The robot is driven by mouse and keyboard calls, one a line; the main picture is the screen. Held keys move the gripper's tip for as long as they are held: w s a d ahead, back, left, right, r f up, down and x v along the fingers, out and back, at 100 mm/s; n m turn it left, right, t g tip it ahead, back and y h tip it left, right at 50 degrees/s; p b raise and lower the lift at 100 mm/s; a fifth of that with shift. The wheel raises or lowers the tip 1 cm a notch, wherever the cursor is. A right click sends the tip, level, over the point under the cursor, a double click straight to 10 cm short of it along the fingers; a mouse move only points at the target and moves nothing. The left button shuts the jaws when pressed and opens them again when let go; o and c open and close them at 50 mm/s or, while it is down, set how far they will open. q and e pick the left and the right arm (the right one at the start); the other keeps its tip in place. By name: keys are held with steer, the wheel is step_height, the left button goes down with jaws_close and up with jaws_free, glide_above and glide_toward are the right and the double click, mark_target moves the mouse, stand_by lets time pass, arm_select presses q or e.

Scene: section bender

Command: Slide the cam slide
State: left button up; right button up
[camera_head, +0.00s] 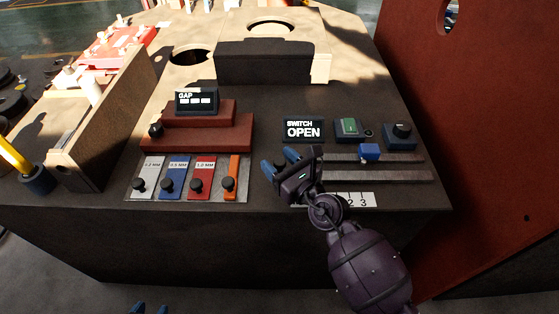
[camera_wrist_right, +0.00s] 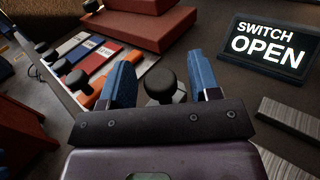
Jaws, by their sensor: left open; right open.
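A black knob on a faceted grey metal base (camera_wrist_right: 162,88) stands between the two blue fingers of my right gripper (camera_wrist_right: 161,72); it appears to be the cam slide's handle. In the head view my right gripper (camera_head: 280,162) is open at the left end of two parallel rails (camera_head: 385,176) and hides the knob. Contact between fingers and knob cannot be made out. A blue block (camera_head: 370,152) sits on the far rail. The display (camera_head: 303,130) behind reads "SWITCH OPEN". My left gripper (camera_head: 150,309) is open at the bottom edge, low in front of the bench.
A numbered scale (camera_head: 356,199) lies in front of the rails, partly hidden by my right arm. Thickness strips with black knobs (camera_head: 190,178) lie left of my right gripper. A green button (camera_head: 348,127) and a dark knob (camera_head: 401,132) stand behind the rails. The near rail's right part is clear.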

jaws_close()
steer(key=d+b, duration=0.1)
steer(key=d, duration=0.4)
steer(key=d+b, duration=0.1)
steer(key=d, duration=0.5)
steer(key=d+b, duration=0.1)
steer(key=d, duration=0.4)
steer(key=shift+d+f, duration=0.25)
steer(key=shift+f, duration=0.05)
steer(key=shift+d+r+b, duration=0.25)
steer(key=shift+d+b, duration=0.05)
steer(key=shift+d, duration=0.5)
arm_select(q)
step_height(320, 180, down, 3)
steer(key=shift+s+f+g, duration=0.1)
steer(key=shift+s+g, duration=0.05)
steer(key=shift+g, duration=0.15)
steer(key=shift+s+f, duration=0.1)
steer(key=shift+s, duration=0.05)
arm_select(e)
jaws_free()
